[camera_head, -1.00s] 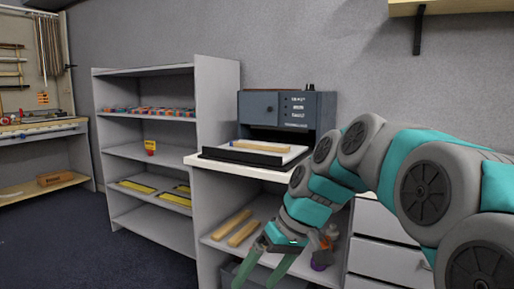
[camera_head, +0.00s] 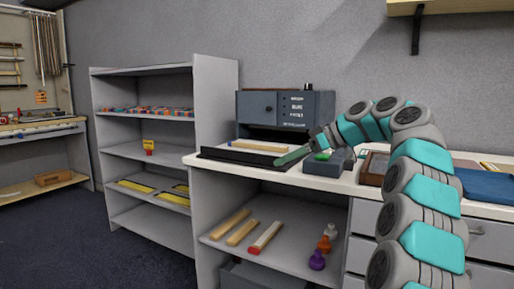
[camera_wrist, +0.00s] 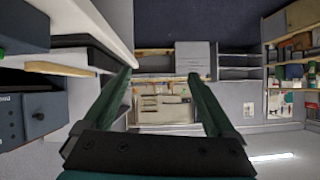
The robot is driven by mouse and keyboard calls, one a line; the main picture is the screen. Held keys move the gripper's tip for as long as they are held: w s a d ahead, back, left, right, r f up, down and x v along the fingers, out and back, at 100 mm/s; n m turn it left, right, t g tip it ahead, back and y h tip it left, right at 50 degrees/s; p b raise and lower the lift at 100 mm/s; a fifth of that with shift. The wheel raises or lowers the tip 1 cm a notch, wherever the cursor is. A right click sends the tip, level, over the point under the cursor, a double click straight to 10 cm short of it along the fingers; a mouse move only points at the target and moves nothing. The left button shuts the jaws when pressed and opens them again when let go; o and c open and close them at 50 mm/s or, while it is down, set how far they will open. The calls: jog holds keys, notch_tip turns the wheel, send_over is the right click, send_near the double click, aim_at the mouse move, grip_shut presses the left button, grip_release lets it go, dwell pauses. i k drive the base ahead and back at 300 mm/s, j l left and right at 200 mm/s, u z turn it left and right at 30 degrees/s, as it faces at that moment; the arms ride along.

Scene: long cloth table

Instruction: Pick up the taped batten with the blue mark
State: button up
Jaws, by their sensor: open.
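Two plain wooden battens (camera_head: 230,223) (camera_head: 242,232) and a third batten with a red end (camera_head: 264,238) lie on the shelf below the counter. My gripper (camera_head: 282,161) is at counter height by the tray's right end, apart from the shelf battens. In the wrist view my gripper (camera_wrist: 160,73) is open and empty, with a wooden strip (camera_wrist: 60,69) left of its left finger.
The grey machine (camera_head: 285,108) stands behind the tray. A grey box with a green top (camera_head: 328,163) sits right of it on the white counter. Orange and purple pieces (camera_head: 317,260) stand right of the shelf battens. A shelf unit (camera_head: 150,150) stands to the left.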

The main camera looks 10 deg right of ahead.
aim_at(283, 149)
jog(key=i, duration=1)
